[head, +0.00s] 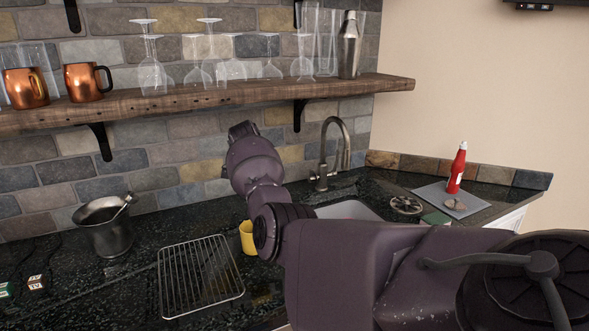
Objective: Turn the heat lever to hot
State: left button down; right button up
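The metal tap (335,150) stands behind the sink (347,210), with a tall curved spout. A heat lever cannot be made out clearly; small fittings show at the tap's base. My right arm comes in from the lower right and crosses in front of the counter and part of the sink. My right gripper (243,130) is raised in front of the brick wall, left of the tap and apart from it. It points away from the camera, and its fingers are mostly hidden, so its opening cannot be told. My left gripper is not in view.
A wooden shelf (200,99) with glasses and copper mugs hangs above. A wire rack (200,275), a yellow cup (247,237) and a metal bucket (105,228) stand left of the sink. A red bottle (457,168) stands on a grey mat (432,192) at right.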

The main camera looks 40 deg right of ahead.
aim_at(311, 179)
jog(key=k+l+u, duration=0.15)
jog(key=l, duration=0.3)
jog(key=l+u, duration=0.15)
jog(key=l, duration=0.25)
jog(key=i+l, duration=0.1)
jog(key=l, duration=1.05)
jog(key=i, duration=0.05)
